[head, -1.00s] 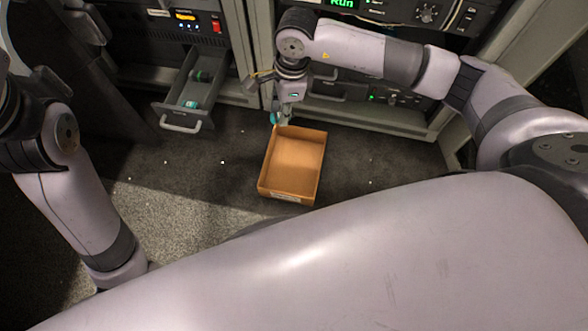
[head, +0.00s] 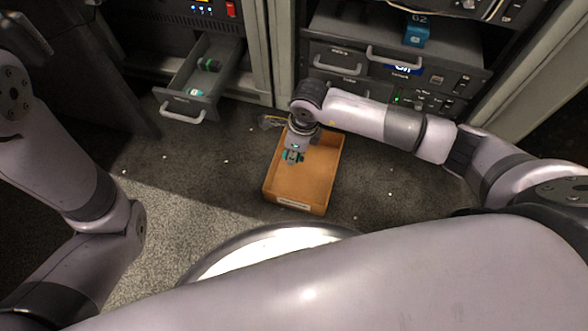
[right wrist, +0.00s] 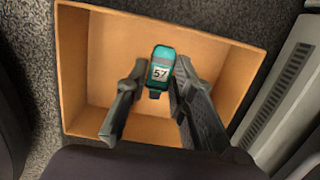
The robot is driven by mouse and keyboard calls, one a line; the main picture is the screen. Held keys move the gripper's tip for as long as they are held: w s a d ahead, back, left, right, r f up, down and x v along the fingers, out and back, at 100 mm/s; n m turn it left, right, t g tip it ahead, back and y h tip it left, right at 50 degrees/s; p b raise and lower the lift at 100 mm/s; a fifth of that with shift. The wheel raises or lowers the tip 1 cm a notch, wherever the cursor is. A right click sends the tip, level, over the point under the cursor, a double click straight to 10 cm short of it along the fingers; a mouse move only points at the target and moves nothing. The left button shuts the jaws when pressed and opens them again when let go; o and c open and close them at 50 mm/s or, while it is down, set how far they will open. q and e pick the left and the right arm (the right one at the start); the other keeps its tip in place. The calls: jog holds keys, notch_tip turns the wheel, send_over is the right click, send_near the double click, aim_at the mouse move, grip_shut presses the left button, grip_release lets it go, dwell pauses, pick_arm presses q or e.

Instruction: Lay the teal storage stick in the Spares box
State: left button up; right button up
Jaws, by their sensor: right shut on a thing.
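The teal storage stick (right wrist: 162,66), with a white label reading 57, is held upright between the fingers of my right gripper (right wrist: 160,78). In the head view my right gripper (head: 293,156) is over the inside of the open tan box (head: 303,187), toward its back left. The box stands on the floor with a small label on its front wall, too small to read. The wrist view looks down into the box, and its visible floor is bare. I cannot tell whether the stick touches the box floor. My left gripper is out of view.
Equipment racks with handles (head: 395,57) stand behind the box. A blue block (head: 417,31) sits on the right rack. Carpet around the box is mostly clear.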

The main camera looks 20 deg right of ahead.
aim_at(292, 169)
notch_tip(292, 169, down, 7)
jog(key=b, duration=0.4)
jog(key=shift+r, duration=0.2)
jog(key=o, duration=0.4)
jog(key=shift+f, duration=0.2)
jog(key=shift+c, duration=0.2)
jog(key=o, duration=0.5)
jog(key=shift+r, duration=0.1)
jog(key=r+p, duration=0.3)
jog(key=r, duration=0.1)
jog(key=d+r+p, duration=0.1)
jog(key=r+p, duration=0.2)
jog(key=r, duration=0.1)
jog(key=s+r+p, duration=0.1)
jog(key=r+p, duration=0.2)
jog(key=r, duration=0.1)
jog(key=shift+d+p, duration=0.25)
jog(key=shift+p, duration=0.05)
